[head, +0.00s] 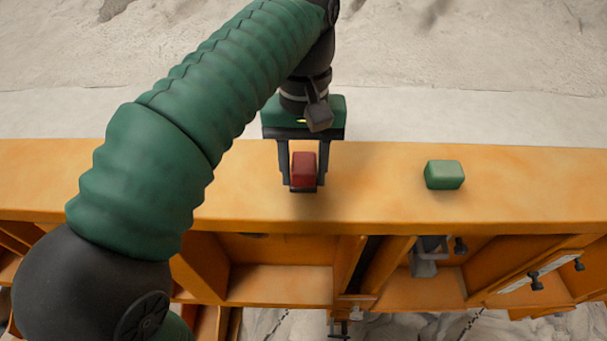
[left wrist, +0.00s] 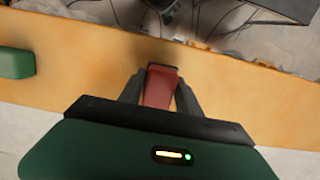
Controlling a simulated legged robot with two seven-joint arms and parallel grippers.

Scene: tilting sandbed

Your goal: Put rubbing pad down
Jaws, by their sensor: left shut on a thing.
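The red block (head: 304,169), which I take to be the rubbing pad, is between the two dark fingers of my left gripper (head: 303,185). The gripper is shut on it, over the orange ledge (head: 375,195). In the left wrist view the red block (left wrist: 160,88) shows between the fingers (left wrist: 160,95), with the orange surface around it. I cannot tell whether the block touches the ledge. A green block (head: 444,174) lies on the ledge to the right, apart from my gripper. It also shows at the left edge of the left wrist view (left wrist: 15,62). My right gripper is not in view.
The ledge is bare between the red and green blocks and to the far right. Below it in the head view are open orange compartments (head: 280,284) with metal fittings and dark knobs (head: 461,246). Pale sandy ground (head: 480,60) lies beyond the ledge.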

